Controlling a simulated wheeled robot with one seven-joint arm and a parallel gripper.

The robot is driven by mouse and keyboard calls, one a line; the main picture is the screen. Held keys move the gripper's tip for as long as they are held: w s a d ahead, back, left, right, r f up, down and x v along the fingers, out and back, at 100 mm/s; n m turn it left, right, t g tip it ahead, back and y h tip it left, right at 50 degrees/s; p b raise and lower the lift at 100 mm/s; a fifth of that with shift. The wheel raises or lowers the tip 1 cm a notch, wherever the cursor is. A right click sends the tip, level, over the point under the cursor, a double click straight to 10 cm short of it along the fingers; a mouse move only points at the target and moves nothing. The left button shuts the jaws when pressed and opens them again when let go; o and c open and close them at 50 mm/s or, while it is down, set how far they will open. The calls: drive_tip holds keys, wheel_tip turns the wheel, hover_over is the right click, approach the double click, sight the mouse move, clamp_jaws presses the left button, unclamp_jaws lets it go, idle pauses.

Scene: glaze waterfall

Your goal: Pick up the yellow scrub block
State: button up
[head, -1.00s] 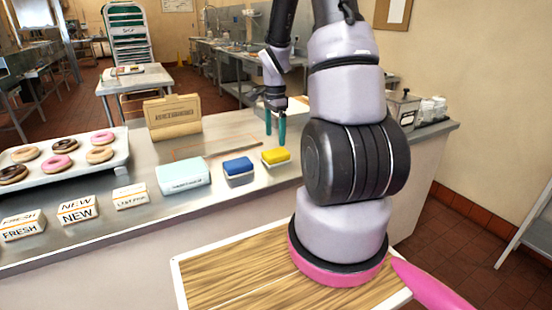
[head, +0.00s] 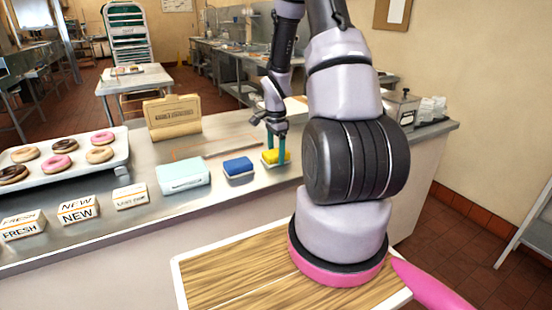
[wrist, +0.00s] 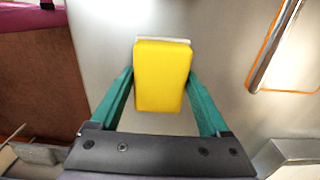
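The yellow scrub block (head: 270,159), with a pale underside, sits on the steel counter. My gripper (head: 275,155) is lowered over it, pointing down, with its two teal fingers on either side. In the wrist view the block (wrist: 162,76) lies between the fingertips of my gripper (wrist: 161,78). The fingers are apart, close to the block's sides; whether they touch it is hard to tell. The fingers hide part of the block in the head view.
A blue block (head: 238,167) lies just left of the yellow one. Further left are a pale teal box (head: 183,176), small signs (head: 130,196) and a donut tray (head: 122,160). A brown sign board (head: 173,117) stands behind. The counter (head: 228,205) in front is clear.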

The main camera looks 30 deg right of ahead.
sight(276, 152)
drive_tip(key=c, duration=0.7)
wheel_tip(276, 152, up, 10)
drive_tip(key=shift+r, duration=0.1)
